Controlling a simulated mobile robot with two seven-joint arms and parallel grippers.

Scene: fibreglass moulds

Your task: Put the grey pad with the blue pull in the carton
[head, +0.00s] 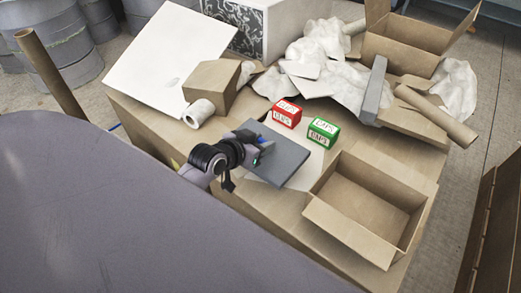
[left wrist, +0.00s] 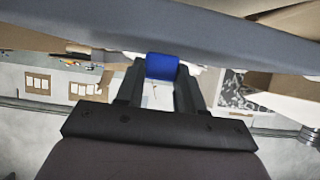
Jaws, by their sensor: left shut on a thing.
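The grey pad (head: 281,157) is a flat grey slab in the middle of the head view, a little left of the open carton. My left gripper (head: 262,147) is at its left edge, shut on the blue pull (left wrist: 162,66). In the left wrist view the pull sits between the two fingers, and the pad's grey underside or edge (left wrist: 100,38) spans the top. The pad seems held above the table; how high I cannot tell. The open carton (head: 345,232) stands at the table's front right and looks empty. My right gripper is not in view.
A red box (head: 286,113) and a green box (head: 322,133) stand just behind the pad.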

